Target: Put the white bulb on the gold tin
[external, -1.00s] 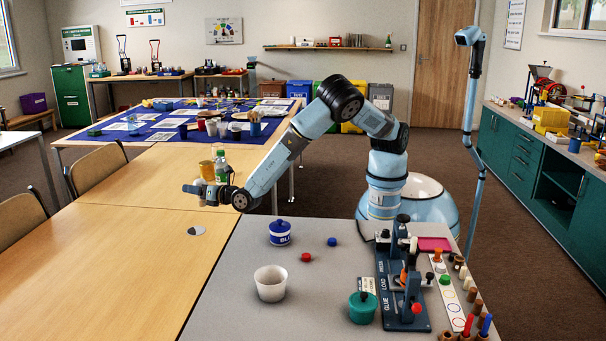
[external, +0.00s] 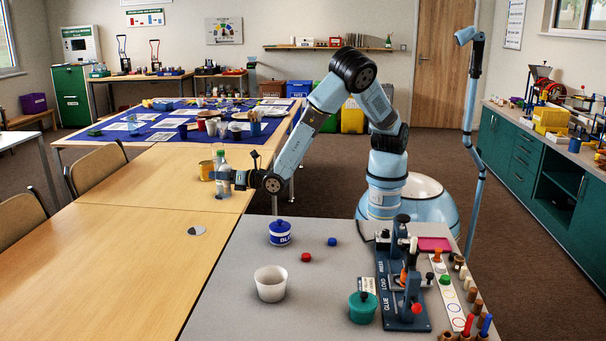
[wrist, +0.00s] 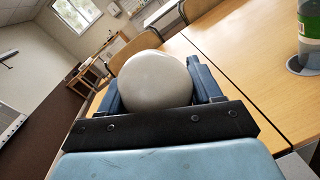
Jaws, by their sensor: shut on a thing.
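The white bulb (wrist: 157,80) is a smooth, pale round ball between the two blue fingers of my gripper (external: 229,178) in the wrist view. My gripper is shut on it and holds it over the wooden tables. In the external view the bulb cannot be made out clearly beside the bottle. The gold tin (external: 206,171) stands on the wooden table just left of the bottle, partly hidden by it. My gripper is to the right of the tin and apart from it. The wrist view does not show the tin.
A clear bottle with a green label (external: 222,182) stands close to my gripper and the tin; it also shows at the right of the wrist view (wrist: 309,40). The near wooden table (external: 130,245) is mostly clear. Chairs (external: 97,168) line its left side.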

